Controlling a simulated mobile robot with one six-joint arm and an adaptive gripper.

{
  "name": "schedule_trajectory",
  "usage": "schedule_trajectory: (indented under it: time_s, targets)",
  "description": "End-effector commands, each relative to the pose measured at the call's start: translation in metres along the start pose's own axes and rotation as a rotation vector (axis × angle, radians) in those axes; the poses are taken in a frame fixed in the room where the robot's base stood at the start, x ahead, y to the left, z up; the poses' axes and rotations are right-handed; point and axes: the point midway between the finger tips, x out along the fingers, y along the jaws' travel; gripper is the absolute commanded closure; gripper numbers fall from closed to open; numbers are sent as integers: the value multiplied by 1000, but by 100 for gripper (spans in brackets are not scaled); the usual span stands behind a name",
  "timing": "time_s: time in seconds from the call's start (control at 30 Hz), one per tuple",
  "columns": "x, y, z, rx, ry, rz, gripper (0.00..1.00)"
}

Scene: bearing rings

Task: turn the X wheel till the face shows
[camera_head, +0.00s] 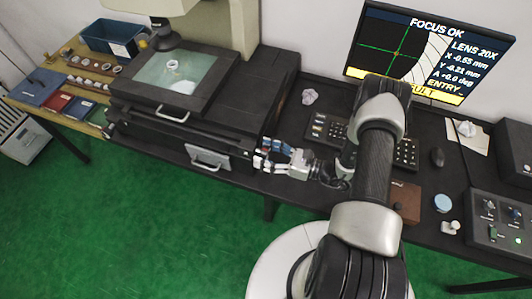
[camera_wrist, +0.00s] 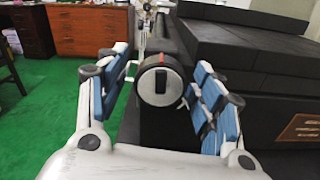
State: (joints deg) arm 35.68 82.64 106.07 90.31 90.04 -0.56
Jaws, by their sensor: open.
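The X wheel, a round dark knob with a grey face and a black slot (camera_wrist: 161,92), sits between my fingers in the wrist view. My gripper (camera_head: 268,157) is open at the front of the black measuring machine, with blue-padded fingers either side of the wheel and gaps visible. In the head view the wheel is too small to make out. The monitor (camera_head: 424,50) reads FOCUS OK, LENS 20X, X -0.55 mm, Y -0.21 mm, A +0.0 deg. A pale curved area fills its picture right of the green crosshair; my arm hides part of the lower banner.
A small ring (camera_head: 173,65) lies on the machine's glass stage (camera_head: 160,80). A keyboard (camera_head: 326,130), a mouse (camera_head: 437,157) and a control box (camera_head: 497,221) are on the dark bench. A wooden table (camera_head: 82,60) with a blue bin (camera_head: 108,40) is at left. Green floor lies open in front.

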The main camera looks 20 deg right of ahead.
Motion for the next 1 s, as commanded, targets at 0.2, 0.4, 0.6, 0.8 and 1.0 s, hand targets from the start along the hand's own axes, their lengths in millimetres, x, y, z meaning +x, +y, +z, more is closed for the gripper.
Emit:
schedule_trajectory:
  time_s: [0.2,0.4,0.6,0.8,1.0]
  targets:
    - [0,0,0,0,0,0,39]
    - [0,0,0,0,0,0,52]
    - [0,0,0,0,0,0,65]
    - [0,0,0,0,0,0,78]
    - [0,0,0,-3,0,0,84]
